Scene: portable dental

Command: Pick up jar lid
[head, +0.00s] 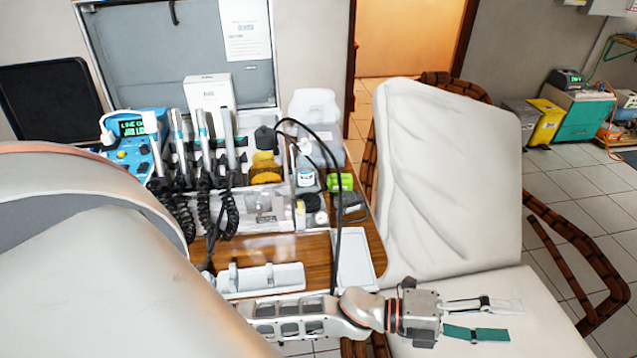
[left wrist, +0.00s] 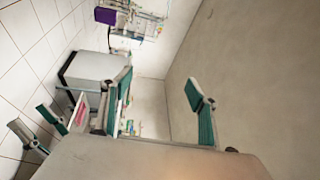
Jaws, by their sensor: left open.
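My left gripper (head: 512,320) is open and empty over the pale seat of the chair, at the lower right of the head view. Its two teal-padded fingers also show apart in the left wrist view (left wrist: 158,88). Small round dark and white pieces (head: 312,203) lie on the right part of the wooden cart top; one may be the jar lid, but I cannot tell for sure. A yellow jar-like container with a dark top (head: 265,140) stands behind them. The gripper is well to the right of and nearer than these. My right gripper is not in view.
Dental handpieces (head: 203,140) with coiled cords stand at the cart's left. A white bottle (head: 316,110), a green roll (head: 340,182) and a white tray (head: 354,258) are at its right. A black cable arches over the cart. The reclined chair back (head: 447,170) rises beside it.

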